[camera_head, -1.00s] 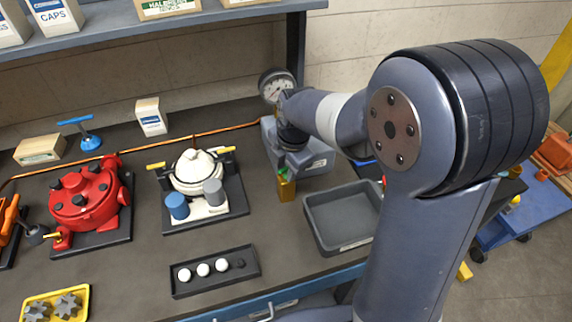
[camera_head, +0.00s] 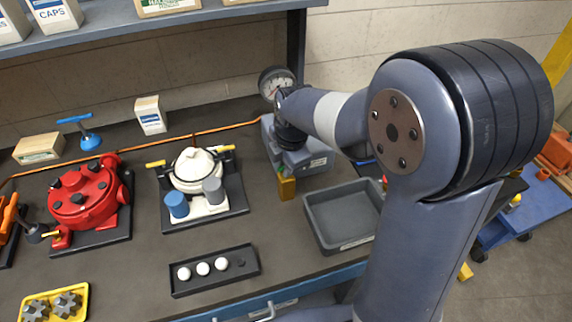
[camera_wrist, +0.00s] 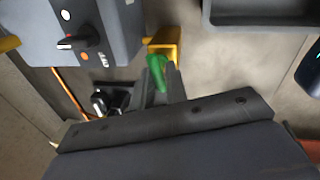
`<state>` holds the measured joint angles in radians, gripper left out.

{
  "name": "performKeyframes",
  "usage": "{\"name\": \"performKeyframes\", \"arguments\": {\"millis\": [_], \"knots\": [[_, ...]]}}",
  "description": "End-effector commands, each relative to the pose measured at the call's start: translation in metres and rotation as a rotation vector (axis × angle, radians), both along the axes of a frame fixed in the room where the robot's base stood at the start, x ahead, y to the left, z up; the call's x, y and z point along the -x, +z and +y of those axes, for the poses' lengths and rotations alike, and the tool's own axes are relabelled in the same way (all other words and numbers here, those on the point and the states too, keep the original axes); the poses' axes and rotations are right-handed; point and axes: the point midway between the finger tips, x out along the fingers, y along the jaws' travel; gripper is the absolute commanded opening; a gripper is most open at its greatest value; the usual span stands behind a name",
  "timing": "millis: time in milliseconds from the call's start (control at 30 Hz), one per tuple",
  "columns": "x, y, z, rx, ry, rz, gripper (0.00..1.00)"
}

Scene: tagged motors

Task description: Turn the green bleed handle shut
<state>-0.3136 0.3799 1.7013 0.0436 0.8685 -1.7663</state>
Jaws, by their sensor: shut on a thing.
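The green bleed handle (camera_wrist: 156,72) sits against a yellow-brass block (camera_wrist: 164,42) at the side of a grey unit (camera_wrist: 85,30). In the wrist view my gripper (camera_wrist: 157,85) is shut on the green handle, with a dark finger on each side of it. In the head view the brass block (camera_head: 287,188) stands at the front of the grey unit (camera_head: 305,158), which has a round gauge (camera_head: 276,82). My forearm and wrist cover part of the unit there, and the fingertips are hard to make out. The handle's exact angle is unclear.
A grey bin (camera_head: 312,225) stands just right of the brass block. A white motor (camera_head: 196,172) and a red motor (camera_head: 85,200) are to the left. A black tray with white balls (camera_head: 215,285) lies in front. An orange cable (camera_head: 225,131) runs along the back.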

Motion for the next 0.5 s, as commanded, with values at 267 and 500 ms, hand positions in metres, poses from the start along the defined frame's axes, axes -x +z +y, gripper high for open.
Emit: {"name": "performKeyframes", "arguments": {"millis": [267, 500], "knots": [[-0.0008, 0.0001, 0.0015, -0.001, -0.182, -0.003, 0.00], [-0.0009, 0.0006, 0.0015, -0.001, -0.222, -0.003, 0.00]]}}
